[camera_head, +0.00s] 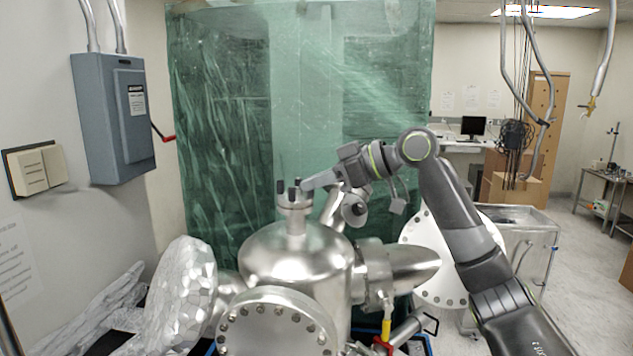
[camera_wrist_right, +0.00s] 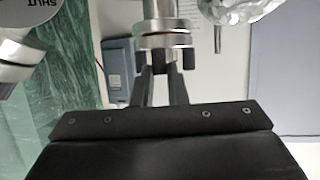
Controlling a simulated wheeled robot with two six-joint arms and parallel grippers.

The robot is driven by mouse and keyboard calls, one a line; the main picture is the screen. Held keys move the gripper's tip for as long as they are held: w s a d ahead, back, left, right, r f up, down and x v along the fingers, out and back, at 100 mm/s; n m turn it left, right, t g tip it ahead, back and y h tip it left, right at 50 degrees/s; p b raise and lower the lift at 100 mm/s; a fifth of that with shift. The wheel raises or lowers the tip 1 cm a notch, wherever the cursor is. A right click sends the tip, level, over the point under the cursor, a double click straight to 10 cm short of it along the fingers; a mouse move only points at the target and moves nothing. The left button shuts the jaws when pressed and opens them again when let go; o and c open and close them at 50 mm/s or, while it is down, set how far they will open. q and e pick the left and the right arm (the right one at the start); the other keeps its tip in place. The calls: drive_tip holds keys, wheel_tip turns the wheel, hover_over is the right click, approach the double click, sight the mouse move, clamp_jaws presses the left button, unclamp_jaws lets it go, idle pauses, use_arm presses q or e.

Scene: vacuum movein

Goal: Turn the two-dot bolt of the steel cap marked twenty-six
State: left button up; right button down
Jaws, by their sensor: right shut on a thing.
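A steel cap (camera_head: 294,203) sits on the narrow upright port at the top of the steel chamber. Dark bolt heads stand up around it. My right gripper (camera_head: 300,187) reaches in from the right at the height of these bolts and is shut on one. In the right wrist view the two dark fingers of my right gripper (camera_wrist_right: 162,72) meet the rim of the steel cap (camera_wrist_right: 165,40), with dark bolts beside them. The fingers hide the held bolt. No number or dots can be read. My left gripper is out of view.
The steel chamber (camera_head: 296,255) has a large bolted flange (camera_head: 275,325) in front and a side port to the right. A foil-wrapped part (camera_head: 183,290) stands left of it. A green plastic curtain (camera_head: 225,120) hangs behind. A grey switch box (camera_head: 115,120) is on the left wall.

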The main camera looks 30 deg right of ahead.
drive_tip(key=shift+w+d+r+n+g+y, duration=0.15)
drive_tip(key=shift+n+g+y, duration=0.5)
drive_tip(key=shift+n+g, duration=0.75)
drive_tip(key=shift+w+a+f+n+g+y, duration=0.15)
drive_tip(key=shift+n+g+y, duration=0.55)
drive_tip(key=shift+n+g, duration=0.7)
drive_tip(key=shift+w+d+r+n+g+y, duration=0.15)
drive_tip(key=shift+n+g+y, duration=0.5)
drive_tip(key=shift+n+g, duration=0.95)
drive_tip(key=c, duration=1.4)
unclamp_jaws()
drive_tip(key=shift+d, duration=0.1)
drive_tip(key=shift+c, duration=0.2)
drive_tip(key=shift+f+m+t, duration=0.2)
drive_tip(key=shift+m+t, duration=0.2)
